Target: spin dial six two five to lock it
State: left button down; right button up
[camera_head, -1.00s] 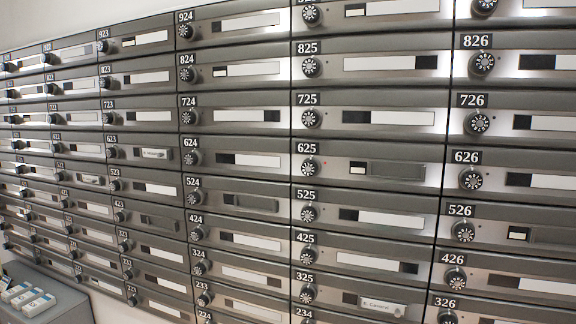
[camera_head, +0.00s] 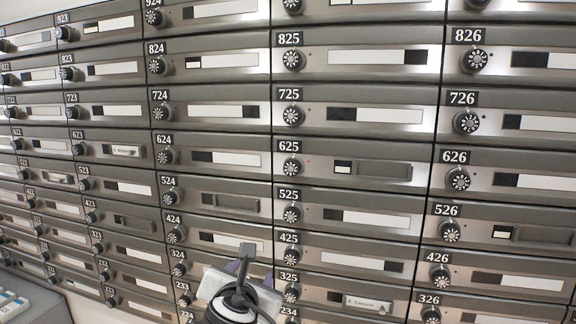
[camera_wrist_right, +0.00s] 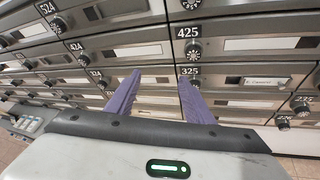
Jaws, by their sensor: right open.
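Mailbox 625 has a round black-and-white dial (camera_head: 292,167) at its left end, under the number label 625 (camera_head: 289,146). The 625 dial is outside the wrist view. My left gripper is not in view.
Similar mailboxes with dials fill the wall, including 725 (camera_head: 291,116) above and 525 (camera_head: 292,214) below. Box 325 has a name tag (camera_head: 367,304). A grey ledge with small white items (camera_head: 14,304) stands at the lower left. The space before the dials is otherwise clear.

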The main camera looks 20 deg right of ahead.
aim_at(290, 168)
jog(key=d+r+n+t+h, duration=0.1)
jog(key=d+r+h, duration=0.2)
jog(key=r, duration=0.6)
jog(key=d+r+n+t+h, duration=0.1)
jog(key=d+r+h, duration=0.15)
jog(key=r, duration=0.75)
jog(key=shift+h, duration=0.25)
jog(key=p+x, duration=0.1)
jog(key=x, duration=0.3)
jog(key=p+x, duration=0.1)
jog(key=x, duration=0.4)
jog(key=shift+w+f, duration=0.25)
jog(key=shift+w+d, duration=0.25)
jog(key=shift+w, duration=0.2)
jog(key=c, duration=1)
jog(key=shift+c, duration=0.2)
jog(key=shift+f, duration=0.1)
